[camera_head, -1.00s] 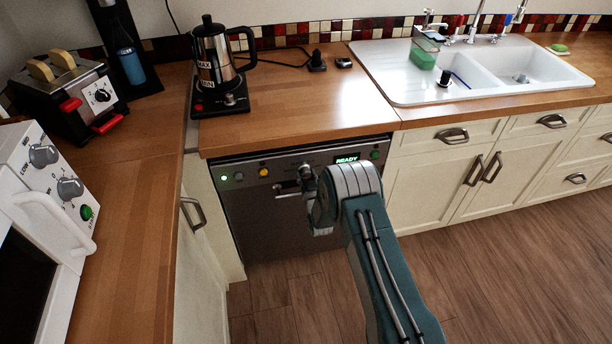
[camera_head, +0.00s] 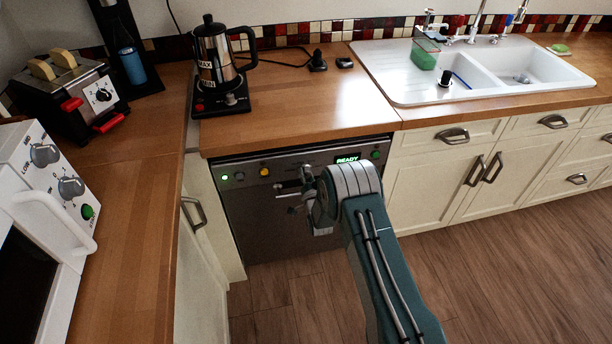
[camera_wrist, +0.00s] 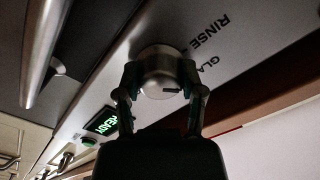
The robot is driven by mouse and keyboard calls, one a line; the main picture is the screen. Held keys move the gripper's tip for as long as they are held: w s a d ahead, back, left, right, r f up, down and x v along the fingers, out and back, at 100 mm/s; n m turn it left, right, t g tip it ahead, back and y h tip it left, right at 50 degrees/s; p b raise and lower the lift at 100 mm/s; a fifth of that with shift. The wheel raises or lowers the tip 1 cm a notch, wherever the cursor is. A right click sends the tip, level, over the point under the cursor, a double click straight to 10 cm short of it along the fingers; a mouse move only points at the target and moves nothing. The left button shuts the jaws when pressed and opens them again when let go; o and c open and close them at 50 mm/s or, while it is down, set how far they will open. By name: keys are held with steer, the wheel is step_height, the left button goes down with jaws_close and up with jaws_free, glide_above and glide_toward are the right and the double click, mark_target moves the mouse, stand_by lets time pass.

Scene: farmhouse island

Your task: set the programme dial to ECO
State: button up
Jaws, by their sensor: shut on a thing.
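The dishwasher (camera_head: 265,225) stands under the counter, with a grey control strip and a lit READY display (camera_head: 347,160). My gripper (camera_head: 292,190) is in front of that strip. In the wrist view its fingers (camera_wrist: 163,92) are shut on the silver round programme dial (camera_wrist: 160,76), one on each side. A dark pointer line shows on the dial's face, toward the right of the picture. The words RINSE and part of GLA are legible beside the dial. I see no ECO label; other labels are hidden or out of view. My arm hides the dial in the head view.
A bar handle (camera_wrist: 44,50) runs close by in the wrist view. A green button (camera_wrist: 88,141) sits near the display. The wooden counter (camera_head: 300,110) overhangs the strip and holds a kettle (camera_head: 215,62). The floor in front is clear.

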steer(key=m, duration=0.6)
steer(key=shift+m, duration=0.3)
steer(key=m, duration=0.4)
steer(key=shift+d, duration=0.1)
steer(key=shift+m, duration=0.7)
steer(key=shift+f, duration=0.15)
steer(key=o, duration=1.1)
steer(key=shift+d, duration=0.1)
steer(key=shift+o, duration=0.2)
steer(key=v, duration=1.2)
